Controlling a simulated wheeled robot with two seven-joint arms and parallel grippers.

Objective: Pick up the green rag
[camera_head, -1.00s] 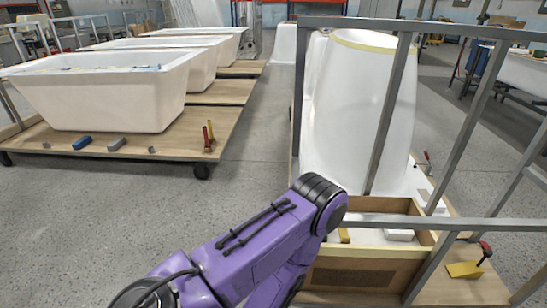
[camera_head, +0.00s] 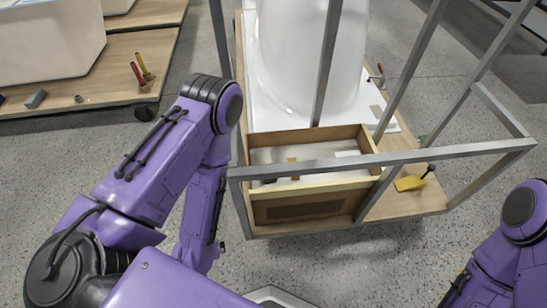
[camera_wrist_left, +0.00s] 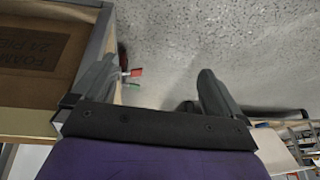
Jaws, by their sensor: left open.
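I cannot make out a clear green rag. In the left wrist view a small red and green thing (camera_wrist_left: 134,72) shows beyond the left finger, also unclear. My left gripper (camera_wrist_left: 155,85) is open, with nothing between its fingers. Its arm hangs left of the metal frame, and the gripper is hidden in the head view. My right arm shows at the right edge; its gripper is not in view.
A metal frame (camera_head: 330,165) surrounds a wooden box (camera_head: 300,187) and a white shell (camera_head: 300,60) on a pallet (camera_head: 415,203). A yellow tool (camera_head: 410,183) lies on the pallet. Another pallet (camera_head: 105,85) with tools stands left. Grey floor between them is clear.

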